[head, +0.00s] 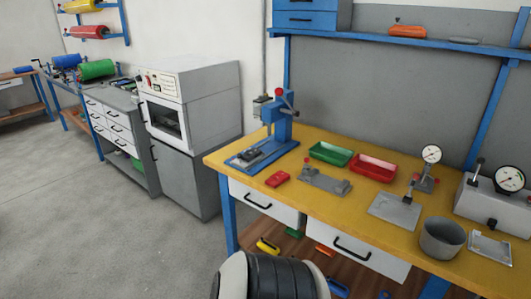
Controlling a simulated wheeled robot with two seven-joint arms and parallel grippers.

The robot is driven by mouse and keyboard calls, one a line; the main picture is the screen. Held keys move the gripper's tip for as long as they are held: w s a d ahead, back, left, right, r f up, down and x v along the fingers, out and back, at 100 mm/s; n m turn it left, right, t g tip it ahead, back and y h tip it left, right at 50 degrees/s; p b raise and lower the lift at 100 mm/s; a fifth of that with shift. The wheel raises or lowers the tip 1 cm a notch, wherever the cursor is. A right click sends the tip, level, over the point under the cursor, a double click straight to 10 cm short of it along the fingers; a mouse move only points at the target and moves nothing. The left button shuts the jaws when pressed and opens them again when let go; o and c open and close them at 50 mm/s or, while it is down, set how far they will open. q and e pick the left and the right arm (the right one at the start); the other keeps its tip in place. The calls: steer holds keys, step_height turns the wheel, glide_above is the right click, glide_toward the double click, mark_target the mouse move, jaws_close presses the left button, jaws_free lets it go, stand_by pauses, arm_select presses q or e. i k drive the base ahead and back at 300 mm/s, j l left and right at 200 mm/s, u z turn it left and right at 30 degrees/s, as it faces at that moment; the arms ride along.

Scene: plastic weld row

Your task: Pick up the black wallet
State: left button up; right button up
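I cannot make out a black wallet for certain. A small dark object (249,154) lies on the base of the blue press (281,125) at the left end of the yellow workbench (225,160). It is too small to tell whether it is a wallet or part of the press. Neither of my grippers shows in the head view. A rounded black and white part at the bottom centre looks like my own body and hides the floor behind it.
The bench also holds a red object (278,179), a green tray (330,153), a red tray (371,168), dial gauges and a grey pot (442,238). A grey oven (188,105) stands left of it. The floor at left is clear.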

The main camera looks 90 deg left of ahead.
mark_target(251, 154)
steer(key=u, duration=2.9)
